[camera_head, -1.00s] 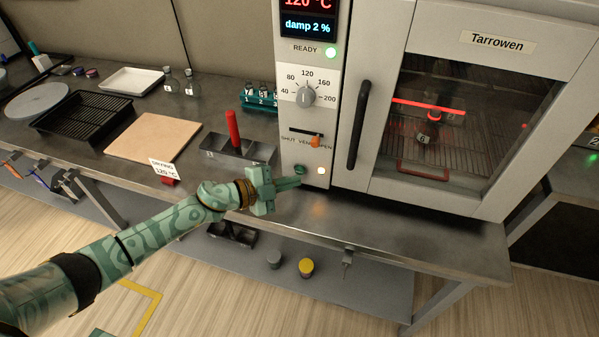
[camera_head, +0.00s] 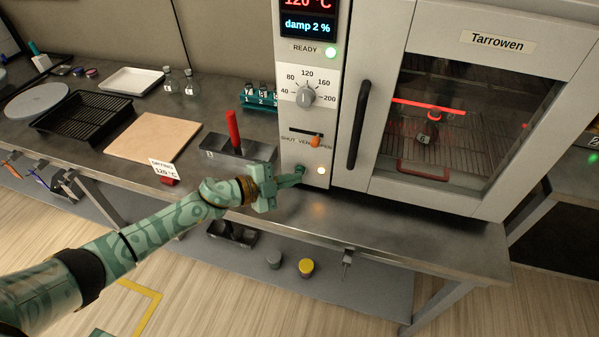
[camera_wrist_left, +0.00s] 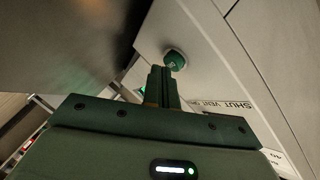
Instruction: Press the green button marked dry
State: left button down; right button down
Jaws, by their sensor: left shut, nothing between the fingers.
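The green button (camera_head: 299,168) is low on the oven's control panel, left of a small lit white lamp (camera_head: 321,170). My left gripper (camera_head: 297,180) is shut and empty, with its fingertips right at the button and partly covering it. In the left wrist view the round green button (camera_wrist_left: 175,59) stands out from the pale panel, just beyond and slightly right of my shut fingertips (camera_wrist_left: 160,70). I cannot tell whether they touch. Any marking on the button is too small to read. My right gripper is not in view.
The oven door handle (camera_head: 358,125) is to the right. A grey block with a red handle (camera_head: 233,131) stands left on the bench.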

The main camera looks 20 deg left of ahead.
pick_arm(q)
jog(key=shift+w, duration=0.2)
dwell(0.5)
jog(key=shift+s+r+p, duration=0.1)
jog(key=shift+s+p, duration=0.25)
jog(key=shift+s, duration=0.35)
jog(key=s+p, duration=0.3)
jog(key=s, duration=0.2)
jog(key=shift+a, duration=0.15)
jog(key=shift+s, duration=0.5)
